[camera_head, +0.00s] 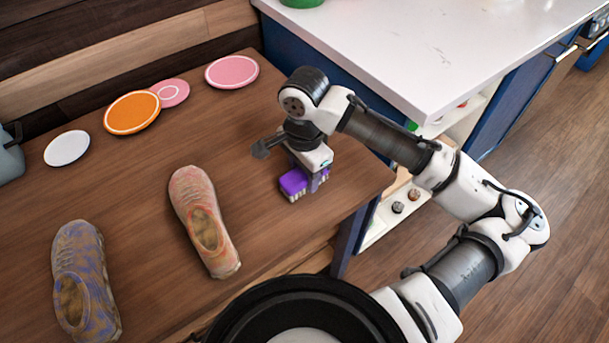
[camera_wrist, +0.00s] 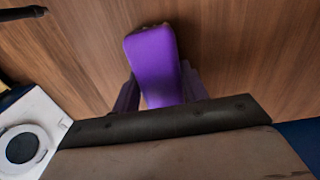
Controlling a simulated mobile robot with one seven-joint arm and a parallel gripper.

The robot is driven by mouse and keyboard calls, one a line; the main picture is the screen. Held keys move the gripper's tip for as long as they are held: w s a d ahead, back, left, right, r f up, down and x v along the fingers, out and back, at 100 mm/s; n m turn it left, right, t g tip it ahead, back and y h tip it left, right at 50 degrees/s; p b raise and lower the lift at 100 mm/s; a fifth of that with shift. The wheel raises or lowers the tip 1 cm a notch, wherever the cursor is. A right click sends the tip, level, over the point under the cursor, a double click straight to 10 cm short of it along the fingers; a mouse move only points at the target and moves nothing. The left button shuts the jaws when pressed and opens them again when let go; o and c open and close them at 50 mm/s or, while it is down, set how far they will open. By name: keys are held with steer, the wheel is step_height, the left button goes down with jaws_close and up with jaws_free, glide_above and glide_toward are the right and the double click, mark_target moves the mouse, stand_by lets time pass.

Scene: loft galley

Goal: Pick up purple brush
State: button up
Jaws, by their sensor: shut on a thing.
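The purple brush (camera_head: 293,184) is at the right part of the wooden table, with pale bristles showing along its lower edge. My gripper (camera_head: 312,181) is over it, pointing down, and is shut on it. In the wrist view the purple brush (camera_wrist: 153,62) runs between the two fingers of my gripper (camera_wrist: 156,92), one on each side. The wood lies close beneath it. I cannot tell whether the bristles touch the table. The gripper hides part of the brush.
On the wooden table (camera_head: 140,200) are a pink-orange shoe (camera_head: 203,220), a purple-tan shoe (camera_head: 82,280), an orange plate (camera_head: 132,112), pink plates (camera_head: 232,72) (camera_head: 171,92) and a white plate (camera_head: 67,148). A white counter (camera_head: 430,50) stands behind my arm.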

step_height(320, 180, up, 20)
steer(key=p, duration=0.1)
stand_by(0.5)
